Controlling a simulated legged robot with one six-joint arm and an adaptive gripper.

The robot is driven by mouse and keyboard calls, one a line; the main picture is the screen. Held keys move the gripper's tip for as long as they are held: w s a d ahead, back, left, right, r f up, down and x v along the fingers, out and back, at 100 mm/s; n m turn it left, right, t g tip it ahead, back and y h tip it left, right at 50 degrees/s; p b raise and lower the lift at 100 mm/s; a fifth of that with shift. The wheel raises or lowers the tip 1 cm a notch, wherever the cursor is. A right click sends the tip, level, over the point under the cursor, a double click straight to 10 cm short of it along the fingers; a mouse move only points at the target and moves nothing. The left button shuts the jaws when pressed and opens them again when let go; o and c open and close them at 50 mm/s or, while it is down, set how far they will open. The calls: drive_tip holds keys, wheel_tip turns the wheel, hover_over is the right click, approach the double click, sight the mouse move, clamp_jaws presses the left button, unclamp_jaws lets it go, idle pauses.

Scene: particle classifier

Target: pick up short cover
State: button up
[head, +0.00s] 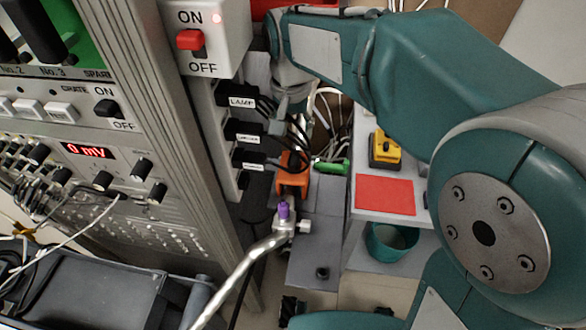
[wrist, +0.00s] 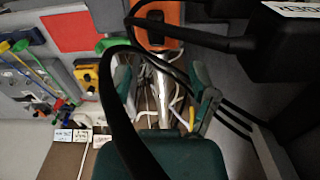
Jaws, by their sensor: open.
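I cannot pick out a part that is surely the short cover in either view. My gripper shows in the wrist view (wrist: 160,74), with its two teal fingers spread apart. Nothing is clearly held between them. A shiny silver tube (wrist: 160,82) shows between the fingers, but I cannot tell how far beyond them it lies. A thick black cable crosses in front of the left finger. In the head view my teal arm reaches to the rack's side near the plugs, and the fingers are not clearly seen there.
Labelled black plugs (head: 243,130) and cables crowd the rack side. An orange device (head: 292,176) stands below. A metal pipe (head: 248,262) with a purple knob (head: 283,210) is in front. A red mat (head: 385,195), a yellow-black box (head: 384,150) and a green bin (head: 390,243) are right.

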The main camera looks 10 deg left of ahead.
sight(294, 157)
drive_tip(key=f, duration=0.9)
drive_tip(key=shift+d+f, duration=0.25)
drive_tip(key=shift+f, duration=0.05)
clamp_jaws()
